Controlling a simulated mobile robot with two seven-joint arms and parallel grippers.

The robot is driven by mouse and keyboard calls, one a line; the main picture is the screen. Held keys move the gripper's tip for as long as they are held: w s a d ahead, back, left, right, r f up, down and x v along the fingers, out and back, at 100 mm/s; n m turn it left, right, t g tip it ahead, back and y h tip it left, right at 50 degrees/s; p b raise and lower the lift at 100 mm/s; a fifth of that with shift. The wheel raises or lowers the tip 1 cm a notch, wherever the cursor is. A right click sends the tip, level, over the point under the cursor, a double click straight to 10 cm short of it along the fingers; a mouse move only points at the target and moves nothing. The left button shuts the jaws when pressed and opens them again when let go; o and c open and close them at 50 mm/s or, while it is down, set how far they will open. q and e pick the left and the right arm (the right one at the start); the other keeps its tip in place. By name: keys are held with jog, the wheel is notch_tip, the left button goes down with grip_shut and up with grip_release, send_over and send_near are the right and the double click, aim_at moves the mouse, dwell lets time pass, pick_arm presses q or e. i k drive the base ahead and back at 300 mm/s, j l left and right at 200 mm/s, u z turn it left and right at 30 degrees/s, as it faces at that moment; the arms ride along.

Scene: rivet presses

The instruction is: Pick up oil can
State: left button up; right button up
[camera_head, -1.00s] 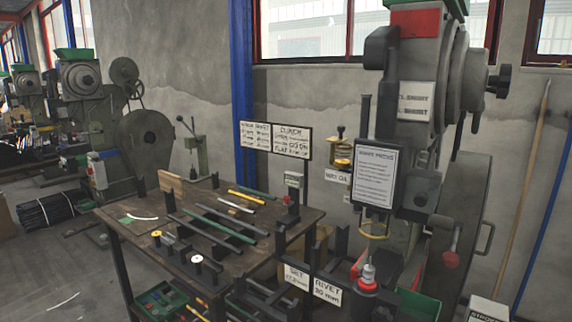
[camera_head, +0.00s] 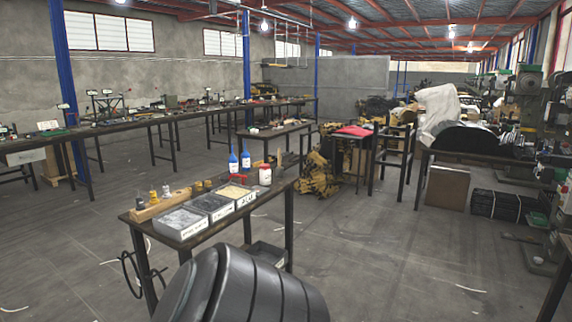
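I cannot make out an oil can for certain.
Labelled open trays, such as the front one (camera_head: 181,222), sit on the near table. A long bench (camera_head: 135,122) runs along the left wall. Machines and a table with a white cover (camera_head: 437,103) stand at right. The floor (camera_head: 385,255) between is mostly clear.

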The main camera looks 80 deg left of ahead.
aim_at(234, 161)
jog(key=u, duration=2.9)
jog(key=i+l+z, duration=0.5)
jog(key=i, duration=0.25)
jog(key=i+z, duration=0.2)
jog(key=i, duration=0.15)
jog(key=i+l+z, duration=0.15)
jog(key=i, duration=1.25)
jog(key=i+l+u, duration=0.1)
jog(key=i+u, duration=0.35)
jog(key=i+l+u, duration=0.25)
jog(key=i+u, duration=0.2)
jog(key=i+l+u, duration=0.3)
jog(key=u, duration=0.15)
jog(key=i+l+u, duration=0.25)
jog(key=u, duration=0.2)
jog(key=l, duration=0.1)
